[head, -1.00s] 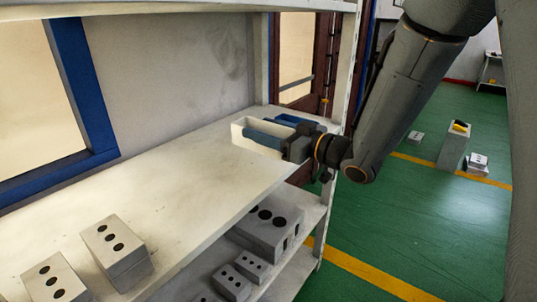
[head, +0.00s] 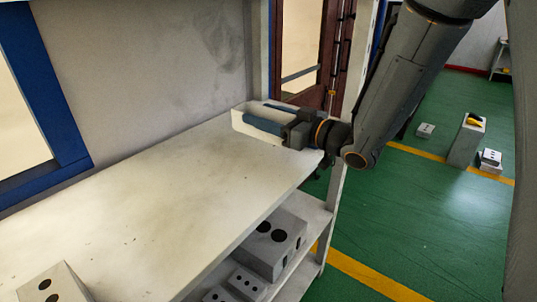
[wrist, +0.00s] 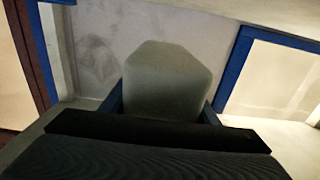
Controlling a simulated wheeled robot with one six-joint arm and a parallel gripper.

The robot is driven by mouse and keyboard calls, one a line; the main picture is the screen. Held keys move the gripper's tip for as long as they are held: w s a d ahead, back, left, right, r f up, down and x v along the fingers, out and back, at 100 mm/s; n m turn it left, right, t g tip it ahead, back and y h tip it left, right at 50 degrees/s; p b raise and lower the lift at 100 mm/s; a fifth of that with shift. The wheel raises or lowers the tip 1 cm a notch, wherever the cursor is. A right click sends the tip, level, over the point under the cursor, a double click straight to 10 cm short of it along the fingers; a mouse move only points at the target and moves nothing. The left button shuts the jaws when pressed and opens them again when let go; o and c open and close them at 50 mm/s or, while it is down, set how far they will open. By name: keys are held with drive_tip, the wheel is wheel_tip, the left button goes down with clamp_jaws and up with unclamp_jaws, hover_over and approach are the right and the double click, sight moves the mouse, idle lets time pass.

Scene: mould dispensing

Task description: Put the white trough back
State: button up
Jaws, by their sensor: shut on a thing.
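The white trough (head: 237,121) is at the far right end of the white shelf board, close to the back corner, in the head view. My gripper (head: 256,112) is shut on it, with blue fingers along its two sides. The trough looks level; I cannot tell whether it touches the board. In the wrist view the pale end of the trough (wrist: 167,80) shows between the blue fingers (wrist: 162,103), and the dark gripper body hides its near part.
The shelf board (head: 130,205) is clear apart from a grey block with holes (head: 58,284) at the near left. More holed blocks (head: 268,245) stand on the lower shelf. Green floor lies to the right.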

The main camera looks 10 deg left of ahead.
drive_tip(key=f, duration=0.3)
drive_tip(key=f+p, duration=0.1)
drive_tip(key=shift+d+f, duration=0.4)
drive_tip(key=shift+f+p, duration=0.7)
drive_tip(key=shift+f, duration=1.75)
drive_tip(key=shift+f, duration=0.1)
drive_tip(key=o, duration=1.1)
drive_tip(key=b+v, duration=0.3)
drive_tip(key=v, duration=0.9)
drive_tip(key=shift+b, duration=0.3)
drive_tip(key=shift+a, duration=0.1)
